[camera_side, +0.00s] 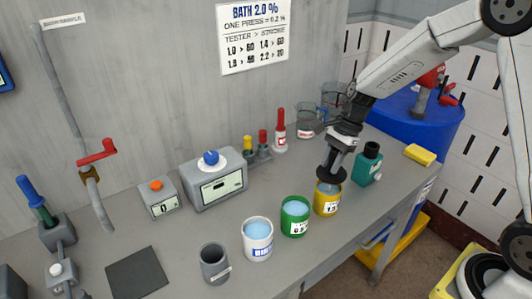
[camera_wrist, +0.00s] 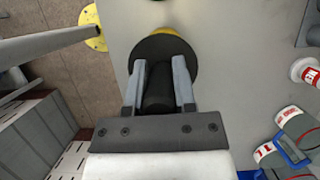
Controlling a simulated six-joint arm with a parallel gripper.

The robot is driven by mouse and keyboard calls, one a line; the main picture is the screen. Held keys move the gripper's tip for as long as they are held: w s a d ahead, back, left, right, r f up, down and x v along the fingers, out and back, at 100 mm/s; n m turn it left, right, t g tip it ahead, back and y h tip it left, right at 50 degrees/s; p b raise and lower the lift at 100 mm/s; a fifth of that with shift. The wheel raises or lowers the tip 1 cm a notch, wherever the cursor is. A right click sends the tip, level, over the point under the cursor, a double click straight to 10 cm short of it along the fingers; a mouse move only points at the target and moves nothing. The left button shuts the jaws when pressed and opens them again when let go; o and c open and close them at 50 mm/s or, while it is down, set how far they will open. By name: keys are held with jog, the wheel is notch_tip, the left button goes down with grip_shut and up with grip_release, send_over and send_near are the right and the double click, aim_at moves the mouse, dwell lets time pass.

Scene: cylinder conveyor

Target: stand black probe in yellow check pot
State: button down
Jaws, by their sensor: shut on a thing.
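My gripper (camera_side: 338,154) is shut on the black probe (camera_side: 332,174), which has a wide dark disc near its lower part. The probe is roughly upright over the yellow check pot (camera_side: 327,204). The disc hangs just above the pot's rim and hides part of its opening; I cannot tell whether the probe's tip is inside. In the wrist view, the black probe (camera_wrist: 158,92) lies between the two grey fingers of my gripper (camera_wrist: 163,63). A sliver of the yellow pot (camera_wrist: 172,31) shows beyond the disc.
A green pot (camera_side: 295,221) and a white pot (camera_side: 258,244), both holding blue liquid, stand left of the yellow pot. A grey cup (camera_side: 214,268) is further left. A teal bottle (camera_side: 368,165) stands close on the right. A yellow sponge (camera_side: 420,154) lies at the bench end.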

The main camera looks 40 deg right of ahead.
aim_at(330, 174)
jog(key=shift+f, duration=1)
jog(key=shift+f, duration=0.2)
jog(key=shift+f, duration=0.7)
jog(key=shift+f, duration=0.15)
dwell(0.9)
jog(key=shift+c, duration=1.8)
grip_release()
jog(key=shift+v, duration=3.9)
